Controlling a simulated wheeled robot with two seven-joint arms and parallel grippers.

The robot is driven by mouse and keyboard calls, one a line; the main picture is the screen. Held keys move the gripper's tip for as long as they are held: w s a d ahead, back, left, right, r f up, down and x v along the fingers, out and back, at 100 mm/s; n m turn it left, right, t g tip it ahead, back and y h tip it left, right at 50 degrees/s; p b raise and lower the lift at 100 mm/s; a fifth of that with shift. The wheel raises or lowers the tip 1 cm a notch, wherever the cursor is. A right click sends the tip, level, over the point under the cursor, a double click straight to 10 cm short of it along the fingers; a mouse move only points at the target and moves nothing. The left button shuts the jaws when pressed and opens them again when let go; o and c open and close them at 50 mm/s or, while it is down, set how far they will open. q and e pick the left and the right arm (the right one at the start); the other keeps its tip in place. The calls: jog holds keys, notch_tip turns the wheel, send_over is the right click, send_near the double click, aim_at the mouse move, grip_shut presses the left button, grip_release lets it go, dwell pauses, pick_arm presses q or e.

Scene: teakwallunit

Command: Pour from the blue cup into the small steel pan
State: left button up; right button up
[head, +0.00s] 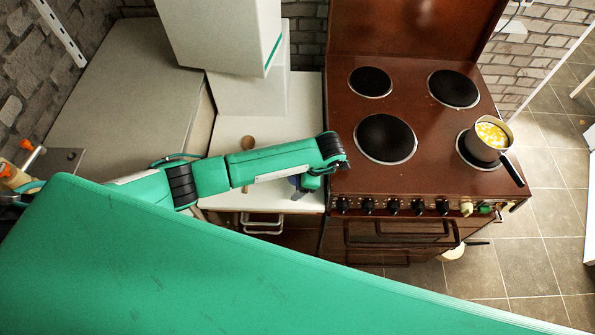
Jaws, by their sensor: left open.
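A small pan (481,149) with a dark handle stands on the right front burner of the brown stove, with yellow pieces in it. My left arm reaches in from the left over the white counter. My left gripper (303,188) hangs under the wrist, just left of the stove's front corner, mostly hidden by the wrist. It is open. A small blue patch, probably the blue cup (294,181), shows beside the gripper at the counter's front. The rest of it is hidden, and I cannot tell whether they touch. My right gripper is not in view.
The brown stove (425,120) has three bare burners and knobs along its front. A wooden spoon (247,143) lies on the white counter (305,110), partly under my arm. A white hood-like box (220,35) hangs above. Orange-topped items (27,160) stand far left.

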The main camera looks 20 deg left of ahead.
pick_arm(q)
jog(key=shift+f, duration=0.1)
jog(key=shift+c, duration=0.4)
grip_shut()
jog(key=shift+r, duration=0.2)
